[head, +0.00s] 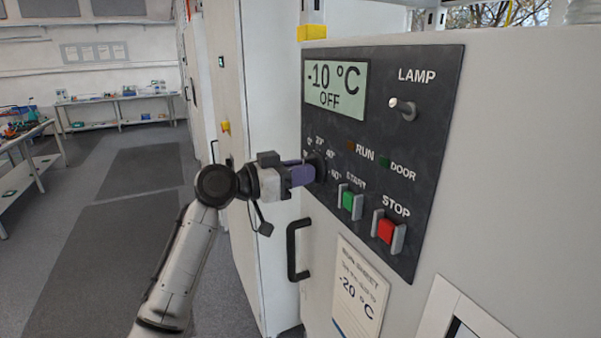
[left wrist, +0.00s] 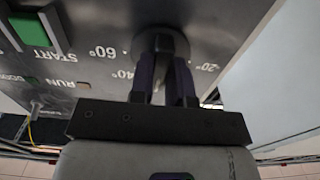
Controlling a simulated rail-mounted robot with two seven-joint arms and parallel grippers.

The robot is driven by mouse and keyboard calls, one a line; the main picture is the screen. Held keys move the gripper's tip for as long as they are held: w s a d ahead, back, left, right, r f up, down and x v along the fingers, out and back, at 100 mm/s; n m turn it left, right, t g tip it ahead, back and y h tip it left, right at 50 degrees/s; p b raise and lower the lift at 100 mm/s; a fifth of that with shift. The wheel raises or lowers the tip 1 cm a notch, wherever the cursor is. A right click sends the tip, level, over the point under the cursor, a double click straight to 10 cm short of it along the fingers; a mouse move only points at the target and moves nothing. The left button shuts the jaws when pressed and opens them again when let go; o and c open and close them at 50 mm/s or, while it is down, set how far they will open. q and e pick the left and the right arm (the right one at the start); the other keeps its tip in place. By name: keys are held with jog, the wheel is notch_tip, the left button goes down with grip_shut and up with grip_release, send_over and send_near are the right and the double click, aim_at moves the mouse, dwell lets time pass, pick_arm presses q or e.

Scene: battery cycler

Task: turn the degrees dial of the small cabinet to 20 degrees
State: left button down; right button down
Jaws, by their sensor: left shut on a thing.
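The dark degrees dial (head: 319,166) sits on the black control panel (head: 440,120) of the cabinet, left of the START button. A ring of degree marks surrounds it, partly hidden by my gripper. The display (head: 336,90) reads "-10 °C" and "OFF". My left gripper (head: 309,172) reaches in from the left with its purple fingers shut on the dial. In the left wrist view the fingers (left wrist: 163,76) hold the dial (left wrist: 160,43) from both sides; marks "60°", "40°" and "-20°" show around it. My right gripper is in neither view.
The green START button (head: 348,201) and red STOP button (head: 387,230) are right of and below the dial. A lamp toggle (head: 403,109) is upper right. A black door handle (head: 293,250) and a run sheet (head: 357,290) reading "-20 °C" are below. Open floor lies left.

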pick_arm(q)
jog(key=c, duration=1.1)
grip_release()
jog(key=b+v, duration=0.3)
jog(key=v, duration=1.1)
jog(key=shift+d, duration=0.1)
